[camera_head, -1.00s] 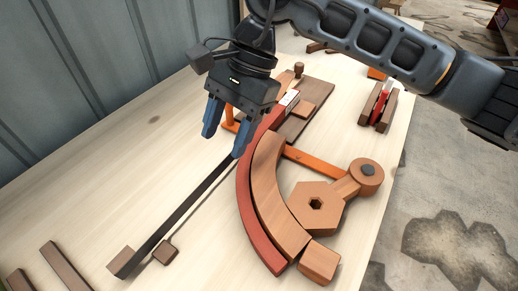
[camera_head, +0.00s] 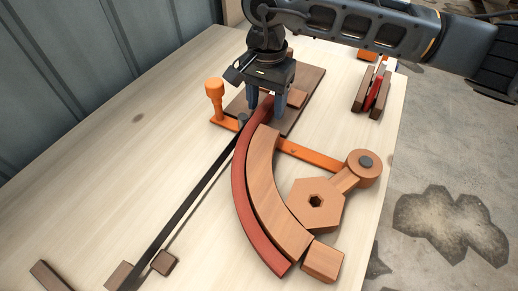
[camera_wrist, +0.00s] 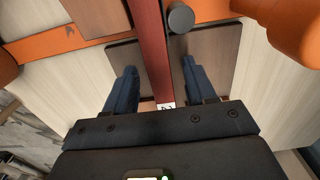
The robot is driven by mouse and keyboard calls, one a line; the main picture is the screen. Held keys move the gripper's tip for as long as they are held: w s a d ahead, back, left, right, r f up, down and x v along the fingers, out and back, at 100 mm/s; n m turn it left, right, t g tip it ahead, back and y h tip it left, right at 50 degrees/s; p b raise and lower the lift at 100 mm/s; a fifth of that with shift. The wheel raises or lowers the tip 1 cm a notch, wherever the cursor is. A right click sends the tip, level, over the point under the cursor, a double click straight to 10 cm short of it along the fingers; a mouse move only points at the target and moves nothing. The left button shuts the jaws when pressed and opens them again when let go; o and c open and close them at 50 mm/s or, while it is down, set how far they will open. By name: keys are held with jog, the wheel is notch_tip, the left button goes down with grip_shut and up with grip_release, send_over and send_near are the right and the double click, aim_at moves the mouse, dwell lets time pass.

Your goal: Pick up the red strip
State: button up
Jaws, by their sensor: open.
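The red strip (camera_head: 246,201) is a long curved piece lying along the outer edge of a wooden curved block (camera_head: 268,190) in the head view. Its far end reaches between the fingers of my gripper (camera_head: 266,108). In the wrist view the red strip (camera_wrist: 152,50) runs between the two blue fingers of my gripper (camera_wrist: 158,85), with a gap on each side. A small white label (camera_wrist: 166,106) shows near its end. My gripper is open and its fingers straddle the strip without closing on it.
A dark brown board (camera_head: 306,108) lies under the strip's far end. An orange bar (camera_head: 312,154) crosses beneath, with an upright orange peg (camera_head: 215,98) at left. A hexagonal wooden block (camera_head: 314,205) sits inside the curve. A dark thin bar (camera_head: 190,197) lies left.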

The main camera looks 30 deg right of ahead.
jog(key=shift+f, duration=0.5)
grip_shut()
